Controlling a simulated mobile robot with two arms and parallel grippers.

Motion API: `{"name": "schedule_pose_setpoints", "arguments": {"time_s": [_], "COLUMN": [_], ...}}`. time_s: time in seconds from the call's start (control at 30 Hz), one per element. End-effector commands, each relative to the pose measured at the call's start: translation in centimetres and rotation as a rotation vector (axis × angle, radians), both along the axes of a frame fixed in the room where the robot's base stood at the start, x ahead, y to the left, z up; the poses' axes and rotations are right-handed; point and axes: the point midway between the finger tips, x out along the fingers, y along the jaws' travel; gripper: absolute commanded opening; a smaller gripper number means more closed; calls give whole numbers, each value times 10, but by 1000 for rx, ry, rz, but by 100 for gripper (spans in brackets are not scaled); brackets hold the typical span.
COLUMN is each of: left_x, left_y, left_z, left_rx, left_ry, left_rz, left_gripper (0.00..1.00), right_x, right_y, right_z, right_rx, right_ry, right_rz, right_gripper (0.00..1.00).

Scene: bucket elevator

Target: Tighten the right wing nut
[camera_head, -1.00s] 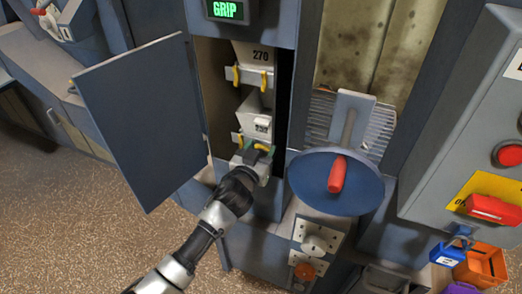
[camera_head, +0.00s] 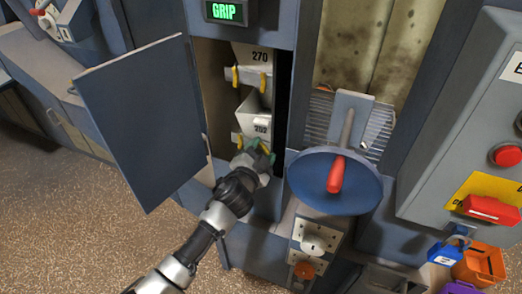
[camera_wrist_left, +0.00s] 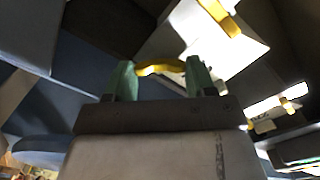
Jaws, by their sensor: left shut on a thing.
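My left gripper (camera_head: 256,152) reaches into the open cabinet at the lower bucket (camera_head: 256,118). Its green fingertips are shut on the lower bucket's right wing nut, which is mostly hidden in the head view. The left wrist view shows this yellow wing nut (camera_wrist_left: 160,69) between the two green fingers (camera_wrist_left: 160,80). Another yellow wing nut (camera_wrist_left: 220,18) is near the top of that view. The upper bucket (camera_head: 255,56), marked 270, has a left yellow wing nut (camera_head: 235,76) and a right one (camera_head: 263,82). My right gripper is not in view.
The cabinet door (camera_head: 140,120) stands open on the left. A blue handwheel (camera_head: 318,182) with a red handle (camera_head: 336,174) is close on the right. A green GRIP display (camera_head: 224,11) is above. A grey control box (camera_head: 465,130) is at the far right.

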Motion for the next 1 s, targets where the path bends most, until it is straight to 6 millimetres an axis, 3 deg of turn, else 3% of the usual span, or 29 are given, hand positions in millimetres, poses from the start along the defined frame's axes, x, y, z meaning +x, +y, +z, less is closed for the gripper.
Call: {"name": "schedule_pose_setpoints", "arguments": {"time_s": [0.6, 1.0], "left_x": [-1, -1], "left_y": [-1, -1], "left_z": [-3, -4], "left_rx": [516, 697], "left_ry": [-212, -287], "left_rz": [0, 0], "left_gripper": [32, 32], "right_x": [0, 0], "right_y": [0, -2], "right_z": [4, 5], "right_rx": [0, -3], "right_ry": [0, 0], "right_rz": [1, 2], "right_gripper": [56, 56]}}
